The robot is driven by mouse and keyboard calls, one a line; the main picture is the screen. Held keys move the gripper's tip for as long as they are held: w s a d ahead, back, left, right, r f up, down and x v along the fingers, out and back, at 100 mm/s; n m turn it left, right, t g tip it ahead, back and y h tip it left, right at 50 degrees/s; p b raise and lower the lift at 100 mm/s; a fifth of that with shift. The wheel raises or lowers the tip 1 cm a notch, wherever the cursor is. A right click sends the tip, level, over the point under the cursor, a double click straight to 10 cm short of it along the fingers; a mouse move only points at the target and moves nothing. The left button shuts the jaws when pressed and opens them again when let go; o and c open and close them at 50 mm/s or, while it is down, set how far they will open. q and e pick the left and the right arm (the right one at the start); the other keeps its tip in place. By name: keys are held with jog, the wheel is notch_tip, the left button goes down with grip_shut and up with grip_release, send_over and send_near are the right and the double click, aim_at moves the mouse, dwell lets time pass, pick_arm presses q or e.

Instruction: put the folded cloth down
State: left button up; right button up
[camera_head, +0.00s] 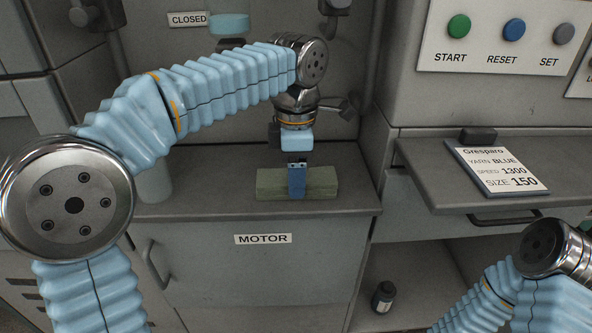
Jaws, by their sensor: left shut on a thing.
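The folded cloth (322,183) is a grey-green flat bundle at the grey counter (220,205) above the MOTOR door. My left gripper (297,190) comes down from above and is shut on the folded cloth, with a blue finger across its front middle. The cloth looks level and at the counter's surface; I cannot tell whether it is bearing on it. My right arm shows at the lower right, but its gripper is out of view.
A pale cylinder (154,182) stands on the counter's left, partly behind my left arm. A sign card (497,167) lies on the right-hand shelf, below the START button (459,27). A small dark bottle (383,297) stands low, right of the MOTOR door (262,270).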

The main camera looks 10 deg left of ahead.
pick_arm(q)
jog(key=shift+f, duration=0.1)
jog(key=o, duration=1)
jog(key=shift+o, duration=0.2)
notch_tip(320, 180, up, 12)
